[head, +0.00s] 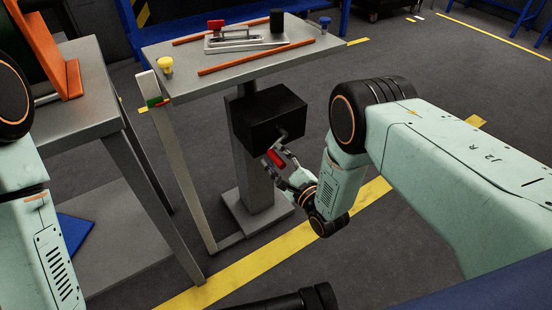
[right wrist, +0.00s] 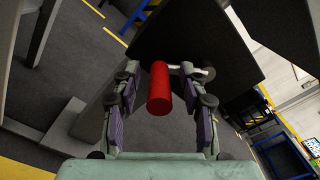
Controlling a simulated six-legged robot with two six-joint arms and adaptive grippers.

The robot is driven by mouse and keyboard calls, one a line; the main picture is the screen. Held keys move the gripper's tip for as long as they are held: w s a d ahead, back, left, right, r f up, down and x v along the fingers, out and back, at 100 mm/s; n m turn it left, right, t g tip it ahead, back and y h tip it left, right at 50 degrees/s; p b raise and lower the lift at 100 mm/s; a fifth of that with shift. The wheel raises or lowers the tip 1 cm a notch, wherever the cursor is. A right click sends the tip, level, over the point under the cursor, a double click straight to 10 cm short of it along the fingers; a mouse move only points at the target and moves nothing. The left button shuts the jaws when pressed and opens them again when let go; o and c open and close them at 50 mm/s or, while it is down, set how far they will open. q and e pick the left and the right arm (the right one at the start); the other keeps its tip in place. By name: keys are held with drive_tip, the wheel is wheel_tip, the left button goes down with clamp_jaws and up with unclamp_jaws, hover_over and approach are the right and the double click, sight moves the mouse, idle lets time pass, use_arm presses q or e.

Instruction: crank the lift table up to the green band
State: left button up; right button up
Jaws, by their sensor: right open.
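The lift table (head: 240,62) has a grey top on a column, with a black crank box (head: 268,115) under it. A crank with a red handle (head: 276,158) sticks out of the box's front. A post beside the table carries a green band (head: 157,102) with red and yellow marks near it, close to table-top level. My right gripper (head: 282,166) is at the crank handle. In the right wrist view the red handle (right wrist: 160,88) stands between its two open fingers, with gaps on both sides. My left arm shows at the left edge, but its gripper is out of view.
On the table top lie two orange rails, a toggle clamp (head: 245,40), a black block (head: 277,21) and a yellow knob (head: 165,66). A grey workbench (head: 75,115) stands close on the left. Floor to the right of the column is clear.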

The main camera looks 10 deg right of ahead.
drive_tip(key=v, duration=1.2)
drive_tip(key=shift+r, duration=0.1)
